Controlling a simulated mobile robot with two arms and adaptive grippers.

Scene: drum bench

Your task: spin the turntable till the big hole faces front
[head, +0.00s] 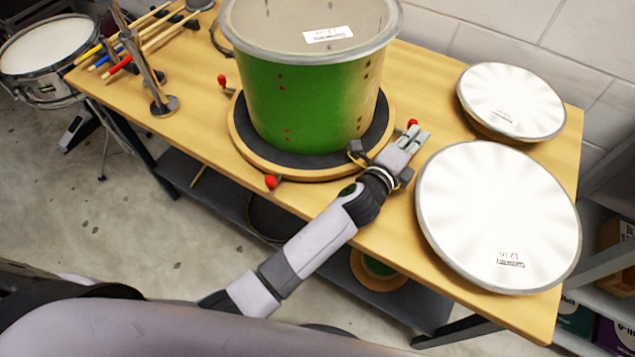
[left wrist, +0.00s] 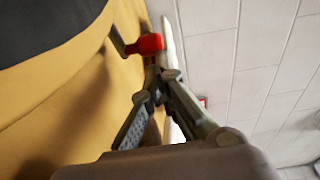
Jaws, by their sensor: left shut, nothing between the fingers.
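The turntable (head: 238,127) is a round wooden disc with a dark top on the bench. Red-tipped pegs stand out from its rim, one at the front (head: 271,182) and one at the left (head: 222,81). A green drum shell (head: 310,105) stands upright on it, open at the top. Small holes show in its wall; no big hole shows on the visible side. My left gripper (head: 421,135) is shut and empty at the turntable's right side, close to a red-tipped peg (head: 412,123). In the left wrist view the fingertips (left wrist: 157,76) are just by the red tip (left wrist: 146,44); contact is unclear.
Two white drumheads (head: 498,215) (head: 512,100) lie at the bench's right, near my gripper. Drumsticks (head: 150,38) and a metal stand (head: 160,100) are at the left end. A snare drum (head: 48,45) stands beyond. A wall is behind.

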